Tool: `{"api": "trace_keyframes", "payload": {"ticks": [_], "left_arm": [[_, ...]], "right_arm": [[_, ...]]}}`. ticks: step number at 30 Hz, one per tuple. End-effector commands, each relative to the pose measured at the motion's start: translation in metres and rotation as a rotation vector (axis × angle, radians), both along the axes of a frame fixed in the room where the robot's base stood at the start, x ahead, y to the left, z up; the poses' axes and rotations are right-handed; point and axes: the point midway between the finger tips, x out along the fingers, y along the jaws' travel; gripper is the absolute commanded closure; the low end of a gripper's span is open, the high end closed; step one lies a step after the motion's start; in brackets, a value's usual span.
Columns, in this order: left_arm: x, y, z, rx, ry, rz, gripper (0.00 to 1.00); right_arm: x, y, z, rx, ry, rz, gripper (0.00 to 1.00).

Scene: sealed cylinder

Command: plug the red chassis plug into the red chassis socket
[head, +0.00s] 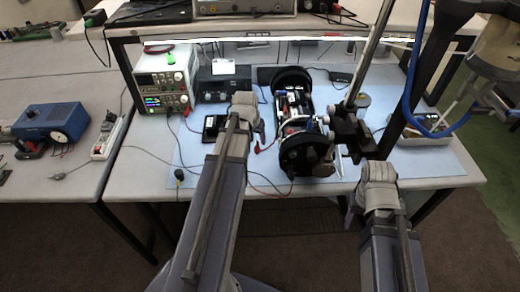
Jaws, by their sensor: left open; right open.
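A black cylindrical assembly with round end caps (305,157) lies on the pale blue mat, its inner parts exposed. A small red plug-like piece (264,148) lies beside it on a lead; I cannot tell for sure that it is the chassis plug. The red chassis socket is too small to make out. My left gripper (246,100) is left of the cylinder, its fingers largely hidden behind the wrist; it is open.
A power supply (163,80) with leads stands at the back left of the bench. A phone-like meter (213,127) lies on the mat (432,165). A blue device (52,122) is on the left bench. A metal pole (371,50) rises behind my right gripper.

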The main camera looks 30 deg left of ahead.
Motion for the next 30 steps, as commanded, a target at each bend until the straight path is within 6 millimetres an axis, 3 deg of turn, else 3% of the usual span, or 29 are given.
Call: {"api": "trace_keyframes", "payload": {"ticks": [12,23,30], "left_arm": [[0.008,0.001,-0.027,0.0,0.001,-0.001,0.37],[0.008,0.001,-0.027,0.0,0.001,-0.001,0.37],[0.016,0.002,-0.048,0.0,0.001,-0.001,0.37]], "right_arm": [[0.0,0.0,-0.027,0.0,0.0,-0.001,0.38],[0.0,0.0,-0.026,0.0,0.0,-0.001,0.38],[0.0,0.0,-0.047,0.0,0.0,-0.001,0.38]]}}
